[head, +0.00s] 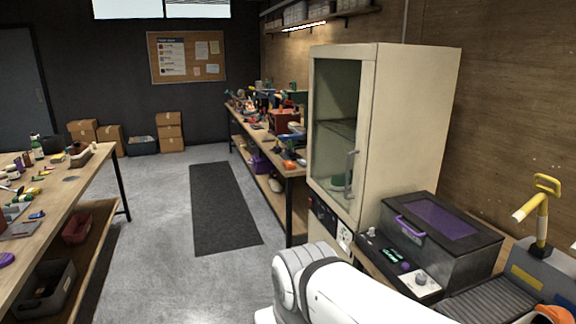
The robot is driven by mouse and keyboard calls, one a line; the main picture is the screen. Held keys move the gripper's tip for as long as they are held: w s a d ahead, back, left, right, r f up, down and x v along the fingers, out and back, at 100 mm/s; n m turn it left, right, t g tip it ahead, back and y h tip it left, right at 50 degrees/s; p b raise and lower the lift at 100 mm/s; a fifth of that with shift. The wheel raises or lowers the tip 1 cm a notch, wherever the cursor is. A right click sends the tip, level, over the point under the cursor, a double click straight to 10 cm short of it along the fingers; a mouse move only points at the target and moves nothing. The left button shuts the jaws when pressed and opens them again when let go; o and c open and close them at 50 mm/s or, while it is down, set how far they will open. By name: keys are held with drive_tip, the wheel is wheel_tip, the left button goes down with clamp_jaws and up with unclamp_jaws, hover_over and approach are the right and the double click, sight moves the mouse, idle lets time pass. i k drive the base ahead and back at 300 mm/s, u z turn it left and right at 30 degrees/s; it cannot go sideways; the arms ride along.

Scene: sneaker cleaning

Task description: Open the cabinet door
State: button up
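A tall cream cabinet (410,130) stands to the right of the middle in the head view. Its door (367,110) has a cream frame with a glass pane and looks shut. A grey vertical bar handle (350,172) is on the right side of the door, low down. A shelf and a green item (338,182) show dimly through the glass. My white arm shows at the bottom, in front of the cabinet and below the handle. My gripper is not in view.
A black machine with a purple window (440,216) sits right of the cabinet. A yellow-handled tool (543,210) stands farther right. A cluttered workbench (290,168) runs behind the cabinet; another table (72,198) is at left. A dark mat (222,205) lies on open floor between.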

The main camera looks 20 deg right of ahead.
sight(366, 53)
drive_tip(key=z, duration=0.3)
drive_tip(key=i, duration=1.4)
drive_tip(key=z, duration=0.9)
drive_tip(key=k, duration=0.8)
drive_tip(key=z, duration=0.2)
drive_tip(key=i, duration=0.9)
drive_tip(key=u, duration=0.1)
